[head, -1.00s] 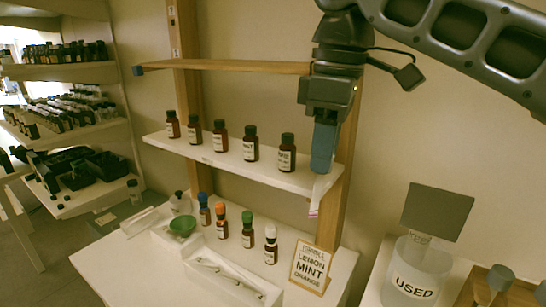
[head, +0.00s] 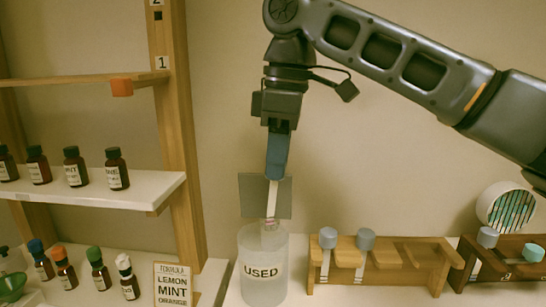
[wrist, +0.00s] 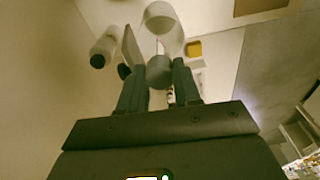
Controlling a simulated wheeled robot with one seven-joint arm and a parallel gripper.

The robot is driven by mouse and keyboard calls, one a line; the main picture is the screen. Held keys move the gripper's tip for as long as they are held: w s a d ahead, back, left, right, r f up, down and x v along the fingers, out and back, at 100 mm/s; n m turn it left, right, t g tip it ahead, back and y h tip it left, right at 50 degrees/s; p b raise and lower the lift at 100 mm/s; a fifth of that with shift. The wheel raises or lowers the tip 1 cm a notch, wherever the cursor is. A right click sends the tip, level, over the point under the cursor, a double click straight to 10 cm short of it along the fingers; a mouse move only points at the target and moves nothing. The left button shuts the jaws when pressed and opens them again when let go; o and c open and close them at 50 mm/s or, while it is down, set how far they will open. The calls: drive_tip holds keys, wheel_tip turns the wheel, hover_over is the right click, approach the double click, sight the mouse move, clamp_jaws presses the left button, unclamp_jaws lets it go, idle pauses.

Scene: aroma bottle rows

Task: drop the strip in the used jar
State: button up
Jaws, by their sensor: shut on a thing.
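My gripper (head: 276,172) is shut on a thin white strip (head: 272,197) that hangs straight down from the fingertips, with a pinkish mark near its lower end. The frosted used jar (head: 263,278), labelled USED, stands directly below in the head view. The strip's lower end overlaps the jar's mouth there; I cannot tell whether it is inside the rim or only in front of it. In the wrist view, my two fingers (wrist: 158,85) show with pale round shapes beyond them; the strip is hard to make out.
A grey square panel (head: 246,190) stands behind the jar's mouth. A wooden rack (head: 385,268) with grey-topped strips stands to the right. A formula card (head: 172,285) and several bottles are left. A shelf (head: 150,190) juts out at left.

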wheel_tip(320, 180, down, 2)
drive_tip(key=shift+b, duration=0.55)
drive_tip(key=shift+f, duration=3.15)
drive_tip(key=o, duration=0.9)
drive_tip(key=shift+d+r, duration=0.2)
drive_tip(key=shift+r, duration=1.75)
drive_tip(key=shift+d+r, duration=0.15)
drive_tip(key=shift+r, duration=1.75)
